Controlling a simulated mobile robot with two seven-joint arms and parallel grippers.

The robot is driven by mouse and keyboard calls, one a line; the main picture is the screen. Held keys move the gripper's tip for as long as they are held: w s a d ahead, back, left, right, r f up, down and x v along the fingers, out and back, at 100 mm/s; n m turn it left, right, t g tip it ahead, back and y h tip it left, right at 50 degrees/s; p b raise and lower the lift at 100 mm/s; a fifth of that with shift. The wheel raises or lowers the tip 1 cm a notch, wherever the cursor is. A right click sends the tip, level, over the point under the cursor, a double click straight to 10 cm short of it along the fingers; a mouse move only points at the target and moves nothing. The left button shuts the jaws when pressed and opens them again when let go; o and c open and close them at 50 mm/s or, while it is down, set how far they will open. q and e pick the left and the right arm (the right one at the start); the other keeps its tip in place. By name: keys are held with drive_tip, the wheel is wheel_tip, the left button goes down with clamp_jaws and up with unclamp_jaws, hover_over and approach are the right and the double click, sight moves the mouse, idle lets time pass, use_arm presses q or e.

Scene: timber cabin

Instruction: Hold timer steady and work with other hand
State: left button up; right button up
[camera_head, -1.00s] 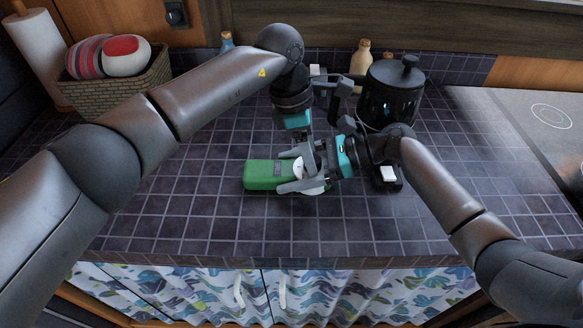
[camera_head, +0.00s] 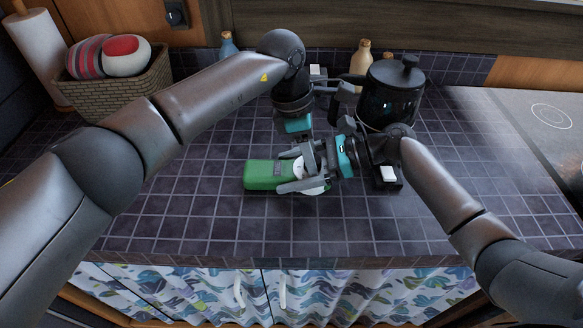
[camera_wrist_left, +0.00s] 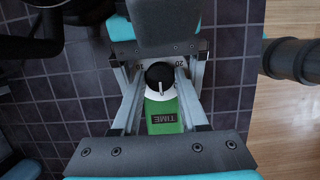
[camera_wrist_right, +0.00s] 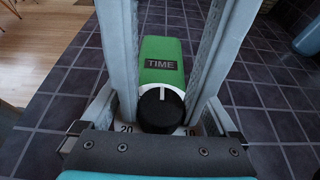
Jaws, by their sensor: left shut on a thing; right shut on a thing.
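The green timer (camera_head: 262,175) lies on the dark tiled counter, with a white dial (camera_wrist_right: 225,97) at its right end and a black knob (camera_wrist_left: 159,77) on the dial. Its "TIME" label (camera_wrist_right: 160,63) faces up. My right gripper (camera_head: 290,171) reaches in from the right, its fingers along both long sides, shut on the timer body. My left gripper (camera_wrist_left: 159,80) comes down from above, its fingertips on both sides of the knob, shut on it. The exact fingertip contact is partly hidden in the head view.
A wicker basket (camera_head: 118,90) with cushions is at the back left. Bottles (camera_head: 361,59) stand along the back wall. The counter is clear left of the timer; a hob (camera_head: 545,120) lies at right.

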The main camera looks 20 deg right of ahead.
use_arm(q)
drive_tip(key=shift+m+g, duration=0.3)
drive_tip(key=shift+m, duration=1.2)
drive_tip(key=shift+w+m, duration=0.1)
drive_tip(key=shift+m, duration=0.4)
drive_tip(key=shift+m+g+y, duration=0.3)
drive_tip(key=shift+m, duration=0.6)
drive_tip(key=shift+d+m+y, duration=0.1)
drive_tip(key=shift+m+y, duration=0.2)
drive_tip(key=shift+m, duration=1.1)
